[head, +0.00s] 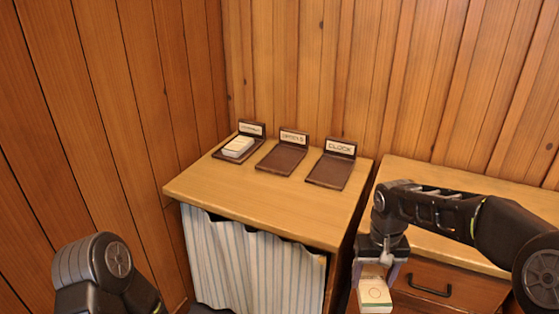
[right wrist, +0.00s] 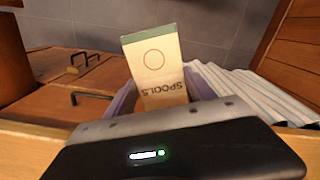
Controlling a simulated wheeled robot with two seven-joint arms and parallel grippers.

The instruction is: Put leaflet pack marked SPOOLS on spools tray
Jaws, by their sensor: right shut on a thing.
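The leaflet pack marked SPOOLS (head: 375,294) is cream with a green end and a ring printed on it. My right gripper (head: 379,271) is shut on it and holds it in front of the right-hand cabinet. In the right wrist view the pack (right wrist: 155,72) sits between the fingers, its lettering upside down. Three dark brown trays with upright labels stand on the left cabinet. The middle tray (head: 281,159) is empty; its small label (head: 293,138) is hard to read, possibly SPOOLS. My left arm shows at lower left, but its gripper is not visible.
The left tray (head: 219,154) holds a white pack (head: 238,147); its label is unreadable. The right tray (head: 331,171), labelled CLOCK, is empty. The left cabinet top (head: 260,203) is clear in front of the trays. Wood-panelled walls (head: 300,60) stand close behind and to the left.

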